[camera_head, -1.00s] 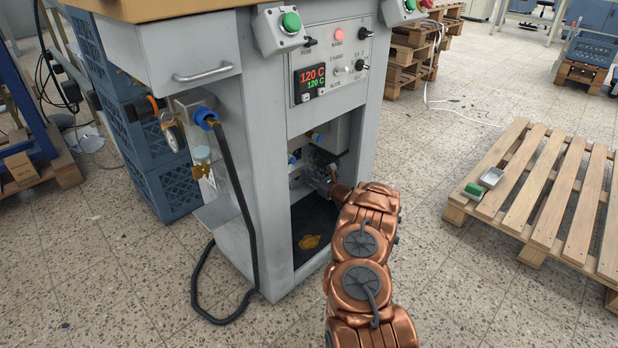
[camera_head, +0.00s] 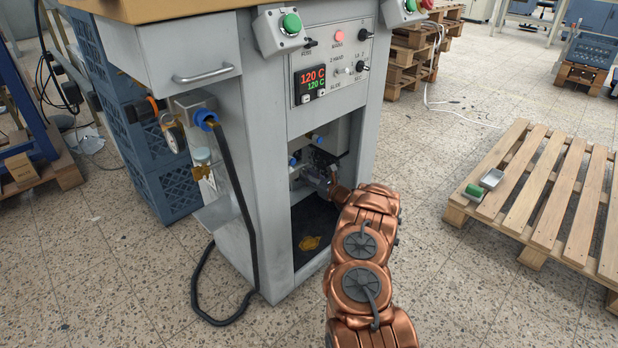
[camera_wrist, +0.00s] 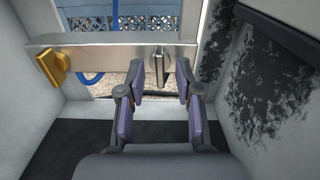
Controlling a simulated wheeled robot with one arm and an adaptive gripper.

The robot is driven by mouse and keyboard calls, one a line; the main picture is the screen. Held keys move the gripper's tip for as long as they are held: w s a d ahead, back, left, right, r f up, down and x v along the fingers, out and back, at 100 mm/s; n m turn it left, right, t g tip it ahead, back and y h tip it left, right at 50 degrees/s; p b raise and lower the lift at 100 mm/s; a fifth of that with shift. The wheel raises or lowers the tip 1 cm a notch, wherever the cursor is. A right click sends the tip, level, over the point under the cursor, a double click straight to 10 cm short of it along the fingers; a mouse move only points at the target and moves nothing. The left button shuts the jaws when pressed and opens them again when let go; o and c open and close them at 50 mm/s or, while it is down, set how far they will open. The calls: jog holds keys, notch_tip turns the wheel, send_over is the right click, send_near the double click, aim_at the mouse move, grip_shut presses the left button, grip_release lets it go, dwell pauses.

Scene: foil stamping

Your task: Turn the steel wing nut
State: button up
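In the wrist view, a flat metal bar (camera_wrist: 110,54) crosses the inside of a cabinet. The steel wing nut (camera_wrist: 158,62) is on the bar right of centre, its wings standing roughly upright. A brass-coloured wing nut (camera_wrist: 53,66) sits near the bar's left end, tilted. My gripper (camera_wrist: 161,79) is open, with one purple-padded finger on each side of the steel wing nut. I cannot tell whether either pad touches it. In the head view my gripper (camera_head: 316,176) reaches into the machine's lower opening, where the nuts are too small to make out.
The cabinet walls (camera_wrist: 222,75) stand close on both sides, the right one stained black. A yellow object (camera_head: 310,243) lies on the dark cabinet floor. A black hose (camera_head: 237,190) hangs outside at left. A wooden pallet (camera_head: 545,200) lies at right.

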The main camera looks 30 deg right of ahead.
jog(key=v, duration=1.2)
jog(key=shift+s, duration=0.1)
